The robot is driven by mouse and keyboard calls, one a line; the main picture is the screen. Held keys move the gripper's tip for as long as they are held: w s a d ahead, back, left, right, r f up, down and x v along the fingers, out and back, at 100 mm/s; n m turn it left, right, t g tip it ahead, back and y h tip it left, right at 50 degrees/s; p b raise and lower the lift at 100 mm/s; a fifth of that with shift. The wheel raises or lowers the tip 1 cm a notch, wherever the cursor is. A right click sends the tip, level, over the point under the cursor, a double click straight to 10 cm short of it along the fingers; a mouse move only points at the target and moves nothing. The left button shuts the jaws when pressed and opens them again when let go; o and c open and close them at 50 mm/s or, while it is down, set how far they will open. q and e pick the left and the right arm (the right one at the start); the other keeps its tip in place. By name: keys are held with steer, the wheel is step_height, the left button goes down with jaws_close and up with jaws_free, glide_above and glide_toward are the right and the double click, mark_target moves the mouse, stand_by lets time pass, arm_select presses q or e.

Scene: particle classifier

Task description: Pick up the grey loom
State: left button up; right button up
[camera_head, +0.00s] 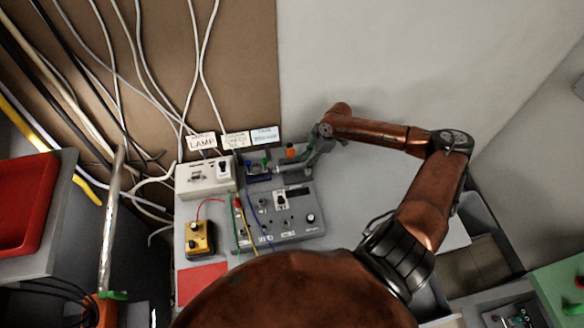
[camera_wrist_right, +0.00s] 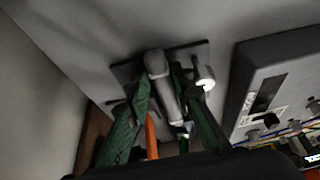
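A grey cylindrical piece (camera_wrist_right: 163,80), which looks like the grey loom, stands out from a dark flat plate in the right wrist view. My right gripper (camera_wrist_right: 161,92) has its two green fingers on either side of it, with the tips apart; contact is not clear. In the head view my right gripper (camera_head: 290,165) is low over the back right of the grey instrument box (camera_head: 290,232). There the loom is small and hard to separate from the gripper. My left gripper is not in view.
A white switch box (camera_head: 204,180) stands left of the gripper, with label cards (camera_head: 235,139) behind. A yellow meter (camera_head: 199,239) and thin coloured wires lie in front. A red tray (camera_head: 25,205) is at far left. Cables hang on the brown board (camera_head: 240,60). The grey wall side is clear.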

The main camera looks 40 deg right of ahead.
jaws_close()
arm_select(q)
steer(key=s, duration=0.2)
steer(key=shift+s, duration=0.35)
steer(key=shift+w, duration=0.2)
